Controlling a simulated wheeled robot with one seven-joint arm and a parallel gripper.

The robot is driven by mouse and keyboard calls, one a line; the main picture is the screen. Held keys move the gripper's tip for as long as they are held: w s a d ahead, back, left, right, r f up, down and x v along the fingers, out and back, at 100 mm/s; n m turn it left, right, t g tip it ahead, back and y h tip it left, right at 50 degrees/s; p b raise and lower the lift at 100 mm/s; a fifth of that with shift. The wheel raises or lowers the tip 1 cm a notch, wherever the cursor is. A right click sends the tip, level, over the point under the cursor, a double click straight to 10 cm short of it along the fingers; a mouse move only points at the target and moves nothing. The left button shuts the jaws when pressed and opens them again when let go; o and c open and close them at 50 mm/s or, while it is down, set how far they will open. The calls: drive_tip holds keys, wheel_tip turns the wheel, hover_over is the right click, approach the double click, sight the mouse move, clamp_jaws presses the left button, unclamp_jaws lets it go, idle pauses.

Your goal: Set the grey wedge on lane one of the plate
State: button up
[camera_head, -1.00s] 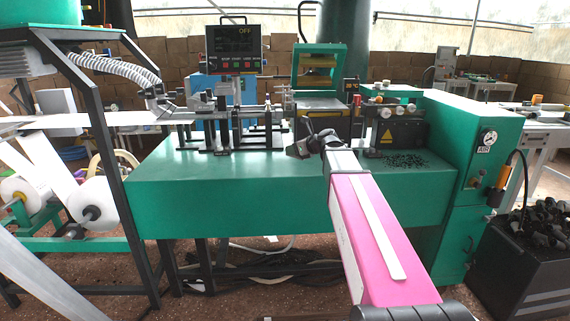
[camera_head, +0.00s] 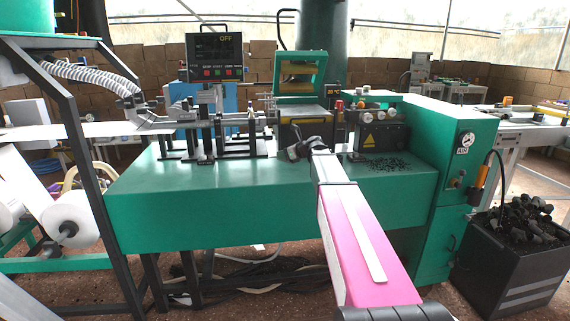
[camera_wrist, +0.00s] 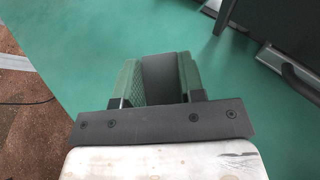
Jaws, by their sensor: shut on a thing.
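My gripper (camera_wrist: 158,66) is shut on the grey wedge (camera_wrist: 166,78), a dark grey piece pressed between two green finger pads in the wrist view. Its lower part is hidden by the gripper's mounting bar. It is held above the green tabletop (camera_wrist: 90,60). In the head view my gripper (camera_head: 304,148) is small and dark over the machine table, in front of the press; the wedge cannot be made out there. I cannot pick out the plate or its lanes for certain in either view.
The press with a green frame (camera_head: 300,75) stands behind my gripper. A black box with a warning sign (camera_head: 382,137) stands to its right, with black granules (camera_head: 398,163) before it. A bracket row (camera_head: 225,140) stands left. A bin of black pieces (camera_head: 515,255) is on the floor.

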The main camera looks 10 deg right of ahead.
sight(285, 169)
drive_tip(key=shift+w+d+f, duration=0.2)
drive_tip(key=shift+d+f, duration=0.1)
drive_tip(key=shift+f, duration=1.9)
drive_tip(key=shift+f, duration=0.1)
drive_tip(key=o, duration=0.9)
